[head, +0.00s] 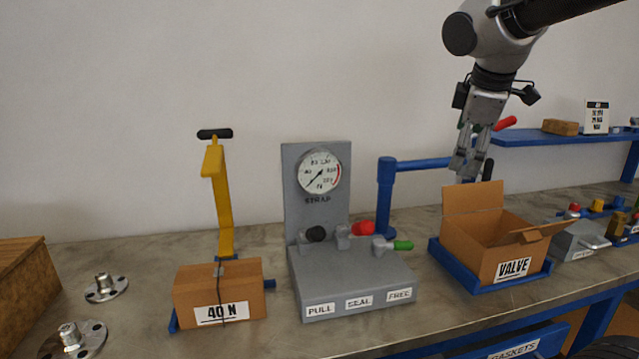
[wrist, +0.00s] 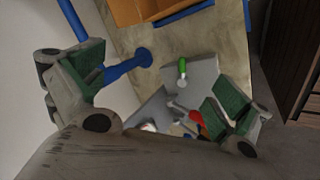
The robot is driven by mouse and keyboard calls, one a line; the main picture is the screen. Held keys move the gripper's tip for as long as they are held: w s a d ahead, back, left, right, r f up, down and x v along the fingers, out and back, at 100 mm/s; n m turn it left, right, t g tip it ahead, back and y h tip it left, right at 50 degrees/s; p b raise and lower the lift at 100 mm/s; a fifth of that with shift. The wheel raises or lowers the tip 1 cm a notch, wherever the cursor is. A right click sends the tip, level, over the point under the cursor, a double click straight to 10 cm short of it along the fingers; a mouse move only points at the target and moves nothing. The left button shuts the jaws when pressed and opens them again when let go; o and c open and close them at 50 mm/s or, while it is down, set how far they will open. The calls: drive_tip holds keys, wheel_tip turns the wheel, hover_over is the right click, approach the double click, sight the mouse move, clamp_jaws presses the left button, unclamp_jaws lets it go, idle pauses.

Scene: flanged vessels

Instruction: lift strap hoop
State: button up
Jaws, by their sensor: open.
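No separate hoop is clear to me. A thin dark strap (head: 220,285) runs down the front of the cardboard box labelled 40 N (head: 190,295); whether it forms a loop is too small to tell. A yellow bent arm (head: 222,205) with a black handle (head: 214,134) stands behind that box. The grey strap console (head: 350,275) has a round gauge (head: 320,171) and black, red and green levers over PULL, SEAL and FREE labels. My gripper (head: 469,166) is open and empty, high above the bench near the VALVE box. In the wrist view its fingers (wrist: 152,100) are spread wide.
The open VALVE box (head: 487,248) sits in a blue tray (head: 485,285) below my gripper. A blue post (head: 386,195) with a side arm stands beside it; it also shows in the wrist view (wrist: 143,57). Metal flanges (head: 105,288) lie at left. A blue shelf (head: 560,137) is at right.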

drive_tip(key=s+d+f+m, duration=0.2)
drive_tip(key=s+f+m, duration=0.1)
drive_tip(key=s, duration=0.3)
drive_tip(key=s+d+f+m+g, duration=0.1)
drive_tip(key=s+d+f+m, duration=0.2)
drive_tip(key=s+f+m, duration=0.1)
drive_tip(key=s+d+f+m+y, duration=0.1)
drive_tip(key=s+d+f+m, duration=0.2)
drive_tip(key=s+m, duration=0.2)
drive_tip(key=s, duration=0.3)
drive_tip(key=shift+s+f+m+g, duration=0.3)
drive_tip(key=shift+s+f+m, duration=0.05)
drive_tip(key=shift+m, duration=0.05)
